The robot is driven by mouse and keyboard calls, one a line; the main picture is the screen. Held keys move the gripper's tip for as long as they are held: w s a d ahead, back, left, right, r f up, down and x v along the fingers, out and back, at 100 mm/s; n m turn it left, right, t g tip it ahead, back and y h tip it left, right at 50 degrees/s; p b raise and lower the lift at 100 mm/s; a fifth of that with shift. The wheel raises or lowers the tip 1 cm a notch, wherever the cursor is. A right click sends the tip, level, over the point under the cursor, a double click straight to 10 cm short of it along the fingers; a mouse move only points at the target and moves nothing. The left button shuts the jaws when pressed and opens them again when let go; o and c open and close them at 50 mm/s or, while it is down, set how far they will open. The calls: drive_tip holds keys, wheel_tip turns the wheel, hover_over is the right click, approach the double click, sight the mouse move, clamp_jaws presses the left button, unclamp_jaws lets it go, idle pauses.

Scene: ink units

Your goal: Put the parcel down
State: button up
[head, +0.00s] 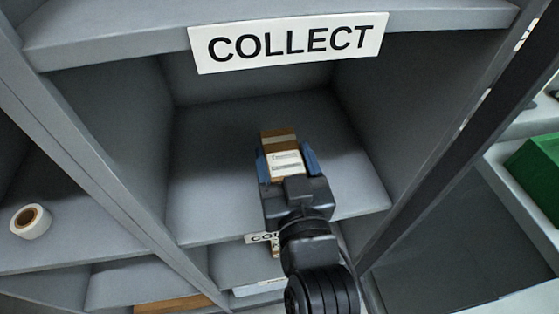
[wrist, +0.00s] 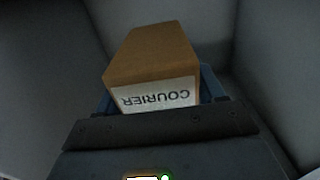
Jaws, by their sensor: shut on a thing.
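The parcel (head: 281,143) is a small brown box with a tape strip and a white label. In the wrist view the parcel (wrist: 165,57) shows its label, reading COURIER upside down. My gripper (head: 287,162) is shut on it, with a blue finger on each side. The parcel is inside the grey compartment (head: 210,180) under the white COLLECT sign (head: 290,42). I cannot tell whether its underside touches the compartment floor. My gripper hides the parcel's near lower part in the head view.
The compartment floor is otherwise empty, with grey walls on both sides. A roll of tape (head: 30,221) lies in the compartment to the left. A dark upright post (head: 470,125) stands to the right, with a green box (head: 537,172) beyond it. More compartments are below.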

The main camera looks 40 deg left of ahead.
sight(280, 155)
drive_tip(key=x, duration=0.3)
drive_tip(key=shift+w+a+f, duration=0.1)
drive_tip(key=shift+f, duration=0.95)
wheel_tip(280, 155, down, 5)
drive_tip(key=shift+r+b, duration=0.25)
drive_tip(key=shift+b, duration=0.25)
drive_tip(key=shift+w+a+f, duration=0.2)
drive_tip(key=shift+f, duration=0.2)
drive_tip(key=o, duration=1.2)
drive_tip(key=shift+r, duration=0.1)
